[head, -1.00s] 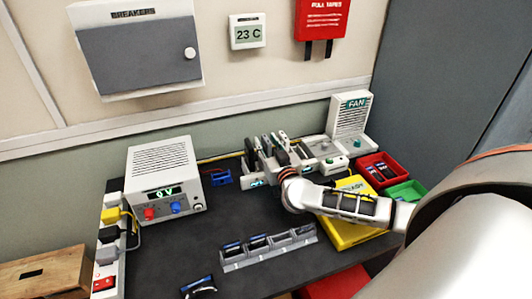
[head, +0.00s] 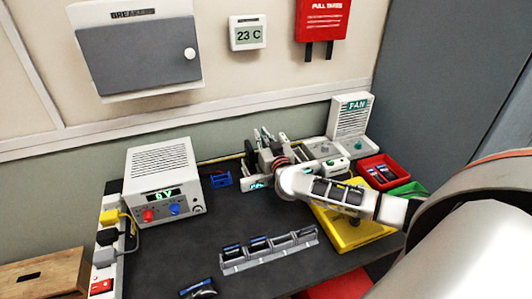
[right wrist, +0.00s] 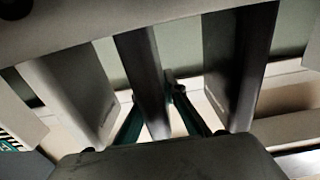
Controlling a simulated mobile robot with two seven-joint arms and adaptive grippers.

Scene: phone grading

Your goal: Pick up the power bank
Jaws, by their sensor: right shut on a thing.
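My right gripper (head: 264,158) reaches from the right to the pale rack (head: 250,184) at the back of the desk. In the right wrist view its teal-edged fingers (right wrist: 160,117) close around a dark upright slab (right wrist: 145,75), which looks like the power bank. In the head view the gripper and wrist hide most of that slab. I cannot tell whether it still touches the rack. Other pale and dark upright slabs stand on both sides of it. My left gripper is not in view.
A power supply (head: 163,175) stands left. A grey holder (head: 270,255) with dark blue-edged pieces sits in front. A yellow tray (head: 345,238), red bin (head: 388,161), green bin (head: 408,188) and fan unit (head: 350,120) are on the right. The desk's middle left is clear.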

